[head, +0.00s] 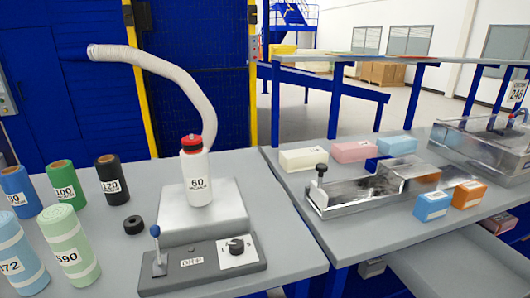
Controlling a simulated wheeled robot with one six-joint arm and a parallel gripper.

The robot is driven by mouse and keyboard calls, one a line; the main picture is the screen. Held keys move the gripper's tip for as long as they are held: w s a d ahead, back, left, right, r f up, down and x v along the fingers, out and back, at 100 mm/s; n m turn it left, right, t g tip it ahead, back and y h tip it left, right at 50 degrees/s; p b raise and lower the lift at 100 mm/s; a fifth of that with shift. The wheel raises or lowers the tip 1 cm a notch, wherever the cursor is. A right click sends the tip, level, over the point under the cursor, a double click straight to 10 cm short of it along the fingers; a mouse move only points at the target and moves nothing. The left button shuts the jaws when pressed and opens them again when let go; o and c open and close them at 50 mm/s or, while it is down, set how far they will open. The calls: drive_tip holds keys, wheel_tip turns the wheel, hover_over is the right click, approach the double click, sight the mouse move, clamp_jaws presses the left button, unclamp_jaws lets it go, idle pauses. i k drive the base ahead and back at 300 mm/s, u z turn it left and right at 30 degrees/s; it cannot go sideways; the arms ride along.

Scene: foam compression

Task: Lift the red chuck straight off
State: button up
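The red chuck (193,141) sits on top of an upright white cylinder labelled 60 (197,182). It appears to touch the cylinder's top. The cylinder stands on the grey plate (228,198) of a bench machine (205,263). A pale ribbed hose (168,68) curves over from the upper left and passes down behind the red chuck and cylinder. I cannot tell whether the hose joins the chuck. My gripper is not in view.
Several labelled rolls, including a green one (62,183) and a black one (110,178), stand at left. A black ring (133,225) lies near the machine. A blue-knobbed lever (156,240) rises at its front. A metal fixture (350,190) and coloured blocks occupy the right table.

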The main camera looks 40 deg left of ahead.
sight(195, 146)
drive_tip(key=u, duration=4.35)
drive_tip(key=i, duration=1.8)
drive_tip(key=z, duration=3.25)
